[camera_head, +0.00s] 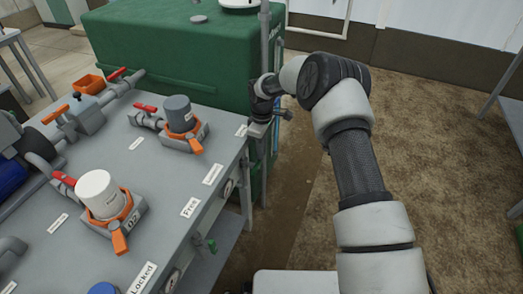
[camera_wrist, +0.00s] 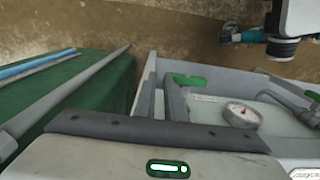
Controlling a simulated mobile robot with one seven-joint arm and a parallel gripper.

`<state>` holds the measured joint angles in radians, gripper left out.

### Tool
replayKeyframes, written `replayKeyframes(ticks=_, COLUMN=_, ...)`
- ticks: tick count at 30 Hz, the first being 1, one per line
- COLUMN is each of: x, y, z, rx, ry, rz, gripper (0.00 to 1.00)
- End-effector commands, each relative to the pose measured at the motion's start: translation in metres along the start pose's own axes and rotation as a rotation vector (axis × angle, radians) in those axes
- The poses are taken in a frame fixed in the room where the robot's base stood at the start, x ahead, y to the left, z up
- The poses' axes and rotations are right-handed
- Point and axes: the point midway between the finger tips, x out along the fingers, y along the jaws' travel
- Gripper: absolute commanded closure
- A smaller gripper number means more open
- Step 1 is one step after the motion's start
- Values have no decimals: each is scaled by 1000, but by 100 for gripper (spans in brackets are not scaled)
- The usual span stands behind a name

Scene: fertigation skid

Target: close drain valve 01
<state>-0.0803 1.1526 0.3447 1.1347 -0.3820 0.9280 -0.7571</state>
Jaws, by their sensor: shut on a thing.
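My gripper (camera_head: 262,118) is at the far right corner of the grey skid table in the head view, in front of the green tank. In the wrist view its fingers (camera_wrist: 160,95) reach down to a green valve handle (camera_wrist: 190,80), and they are shut on it. Part of the handle shows at the right finger's tip; the rest and the valve body are hidden. I cannot read a number there. Another green handle (camera_head: 211,244) shows below the front edge of the table in the head view.
The skid table (camera_head: 225,150) carries a white-capped unit (camera_head: 98,192) and a grey-capped unit (camera_head: 180,113) with orange handles. The green tank (camera_head: 170,50) stands close behind. A round gauge (camera_wrist: 241,115) is beside the gripper. Brown floor to the right is open.

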Motion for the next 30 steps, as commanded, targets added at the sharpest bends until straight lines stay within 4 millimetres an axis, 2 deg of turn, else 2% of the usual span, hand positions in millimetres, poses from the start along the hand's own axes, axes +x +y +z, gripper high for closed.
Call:
replayKeyframes(ticks=1, x=12, y=0, z=5, rx=0, ry=-8, rz=-2, gripper=100)
replayKeyframes(ticks=5, x=6, y=-1, z=5, rx=0, ry=-8, rz=-1, gripper=100)
replayKeyframes(ticks=8, x=-8, y=-3, z=4, rx=0, ry=-7, rz=1, gripper=100)
replayKeyframes(ticks=14, x=-49, y=-9, z=-2, rx=2, ry=0, rz=6, gripper=100)
replayKeyframes(ticks=15, x=-44, y=0, z=-2, rx=5, ry=1, rz=6, gripper=100)
replayKeyframes(ticks=24, x=-63, y=48, z=-4, rx=4, ry=4, rz=8, gripper=100)
replayKeyframes(ticks=30, x=-71, y=70, z=-5, rx=3, ry=3, rz=5, gripper=100)
